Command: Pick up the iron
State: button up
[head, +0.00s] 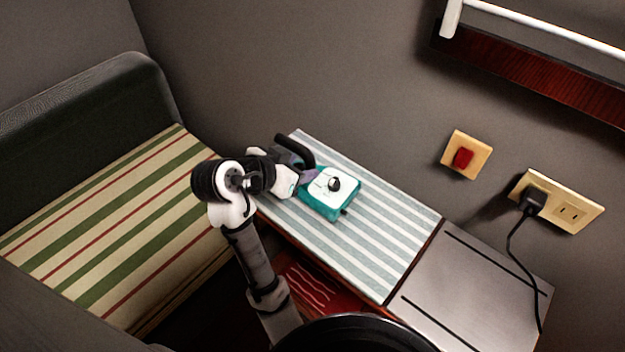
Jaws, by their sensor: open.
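A teal and white object (330,192) with a round black knob on top sits on the striped surface in the middle of the head view. It appears to be the iron, though its shape is not fully clear. My gripper (304,166) is dark and sits at the object's upper left side. It is open, and it overlaps the object's left end in the picture. I cannot tell whether the two touch. My gripper and wrist hide the left end of the object.
The blue and white striped top (385,235) is bare right of the object. A grey metal panel (470,290) adjoins it. A striped cushioned seat (110,230) lies left. The wall carries a red switch (463,158) and an outlet (572,211) with a black plug and cord (512,250).

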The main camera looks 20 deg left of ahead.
aim_at(306, 166)
jog(key=x, duration=0.4)
jog(key=shift+d+p, duration=0.3)
jog(key=shift+p, duration=0.1)
jog(key=c, duration=1.1)
grip_shut()
jog(key=shift+r, duration=0.1)
